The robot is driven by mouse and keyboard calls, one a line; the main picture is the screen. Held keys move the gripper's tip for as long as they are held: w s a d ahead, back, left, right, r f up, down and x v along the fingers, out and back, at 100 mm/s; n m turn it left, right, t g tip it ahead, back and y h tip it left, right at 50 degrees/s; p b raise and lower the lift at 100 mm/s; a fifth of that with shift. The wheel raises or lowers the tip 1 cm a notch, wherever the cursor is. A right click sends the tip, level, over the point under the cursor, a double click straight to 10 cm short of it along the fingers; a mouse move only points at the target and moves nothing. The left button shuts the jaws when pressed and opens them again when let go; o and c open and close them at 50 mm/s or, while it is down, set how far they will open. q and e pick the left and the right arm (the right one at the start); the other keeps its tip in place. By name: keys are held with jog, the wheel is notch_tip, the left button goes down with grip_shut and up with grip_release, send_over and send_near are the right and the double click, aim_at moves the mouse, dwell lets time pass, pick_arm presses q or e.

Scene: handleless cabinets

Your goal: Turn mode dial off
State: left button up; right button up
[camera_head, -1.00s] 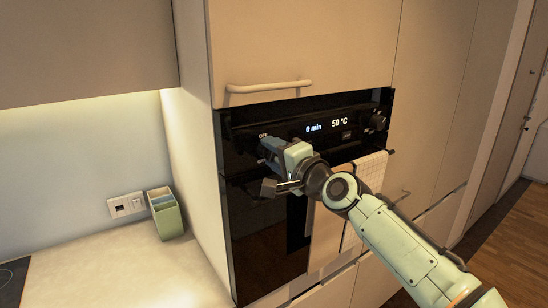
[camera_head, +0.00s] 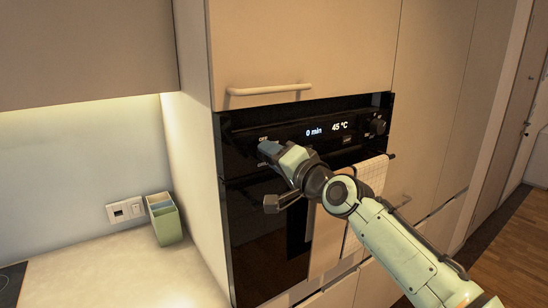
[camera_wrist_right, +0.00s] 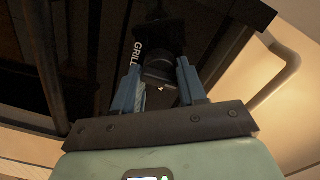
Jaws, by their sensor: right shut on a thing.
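The black oven (camera_head: 270,240) is built into a tall cabinet, with a control panel along its top. My right gripper (camera_head: 266,149) is at the left end of this panel, under a small "OFF" label. In the right wrist view, its two blue fingers (camera_wrist_right: 160,88) are on either side of the dark mode dial (camera_wrist_right: 158,70), shut on it. A "GRILL" label shows beside the dial. In the head view the gripper hides the dial. The display (camera_head: 327,130) reads 0 min and 45 °C. My left gripper is not in view.
A second knob (camera_head: 377,125) is at the panel's right end. A checked towel (camera_head: 371,173) hangs on the oven door's handle. A cabinet handle (camera_head: 269,89) is above the panel. A green container (camera_head: 166,223) stands on the counter (camera_head: 110,265) at left.

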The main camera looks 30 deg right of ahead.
jog(key=o, duration=1)
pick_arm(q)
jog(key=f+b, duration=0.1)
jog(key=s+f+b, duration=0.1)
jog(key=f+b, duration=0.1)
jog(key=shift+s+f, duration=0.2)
pick_arm(e)
jog(key=s+d, duration=0.1)
jog(key=s, duration=1.2)
jog(key=shift+s, duration=0.2)
